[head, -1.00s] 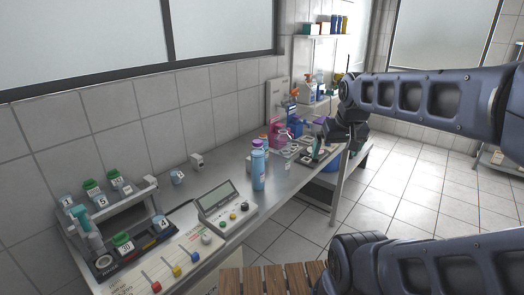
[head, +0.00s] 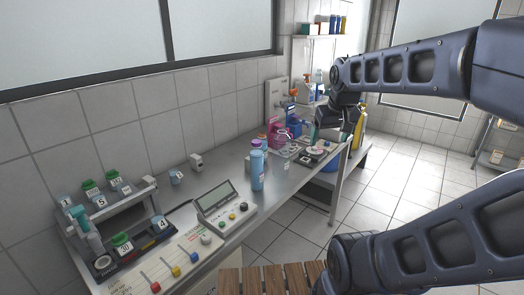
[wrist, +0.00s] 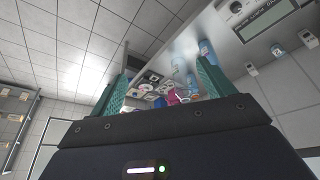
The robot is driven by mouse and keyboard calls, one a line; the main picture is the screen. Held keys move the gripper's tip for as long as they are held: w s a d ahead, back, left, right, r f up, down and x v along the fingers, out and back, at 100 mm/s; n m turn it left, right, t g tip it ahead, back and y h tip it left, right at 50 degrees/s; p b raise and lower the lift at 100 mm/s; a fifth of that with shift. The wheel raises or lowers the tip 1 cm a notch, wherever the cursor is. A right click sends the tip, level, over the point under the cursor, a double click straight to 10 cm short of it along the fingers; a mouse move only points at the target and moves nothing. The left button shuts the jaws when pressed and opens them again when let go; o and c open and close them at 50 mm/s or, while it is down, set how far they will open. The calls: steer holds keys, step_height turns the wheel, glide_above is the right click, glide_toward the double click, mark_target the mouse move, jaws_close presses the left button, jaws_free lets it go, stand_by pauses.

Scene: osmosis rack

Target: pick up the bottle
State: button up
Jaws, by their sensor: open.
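A blue bottle (head: 257,170) with a purple cap stands upright on the metal counter, right of the control panel. A blue bottle shape also shows in the wrist view (wrist: 207,50), near the right finger. My gripper (wrist: 160,82) is open, with its two teal fingers spread wide and nothing held between them. In the head view my gripper (head: 318,131) is over the far part of the counter, right of the bottle and well apart from it. Its fingers are small and partly hidden there.
A control panel (head: 218,203) and a rack of numbered jars (head: 110,208) fill the near left of the counter (head: 222,163). A pink container (head: 276,131) and spray bottles stand farther back. A wooden slatted surface (head: 272,280) is below. The floor at right is clear.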

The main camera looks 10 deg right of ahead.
steer(key=w+a+r+n+g, duration=0.1)
steer(key=w+r, duration=0.1)
steer(key=w, duration=0.5)
steer(key=w+a+r+n, duration=0.1)
steer(key=w+r+n, duration=0.1)
steer(key=w, duration=0.5)
steer(key=n+g, duration=0.3)
steer(key=n, duration=0.4)
glide_above(263, 133)
steer(key=f, duration=1.9)
steer(key=shift+s, duration=0.4)
steer(key=shift+w+a+f, duration=0.1)
steer(key=shift+w+f, duration=0.15)
steer(key=shift+f, duration=0.15)
step_height(263, 133, down, 11)
steer(key=shift+a+r, duration=0.2)
steer(key=shift+r, duration=0.1)
jaws_close()
